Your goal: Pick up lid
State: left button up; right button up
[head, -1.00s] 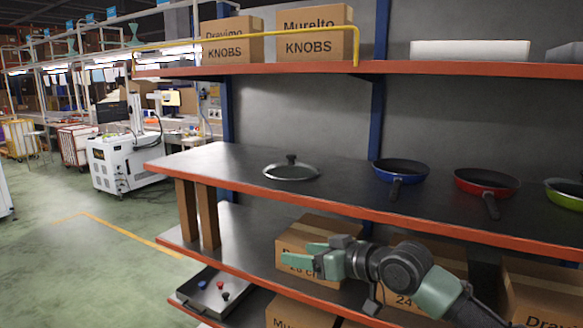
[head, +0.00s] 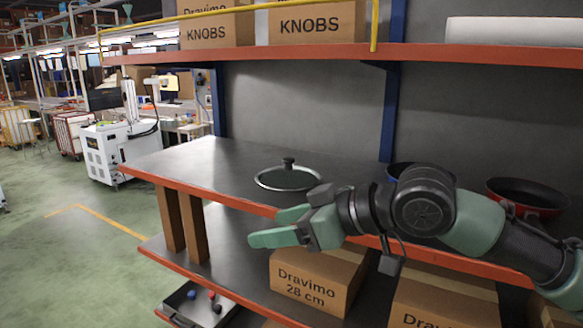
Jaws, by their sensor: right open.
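The lid (head: 287,178) lies flat on the middle shelf. It is glass with a metal rim and a dark knob on top. My right gripper (head: 264,227) is open and empty, its green fingers pointing left. In the picture it shows just below the lid, in front of the shelf's orange edge, and does not touch the lid. My left gripper is not in view.
A blue pan (head: 396,168), mostly hidden by my right arm, and a red pan (head: 527,194) stand right of the lid. The shelf (head: 190,160) is clear left of the lid. Boxes (head: 316,280) sit on the shelf below; an upper shelf (head: 290,53) runs above.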

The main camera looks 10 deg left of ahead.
aim_at(289, 176)
jog(key=i, duration=1.35)
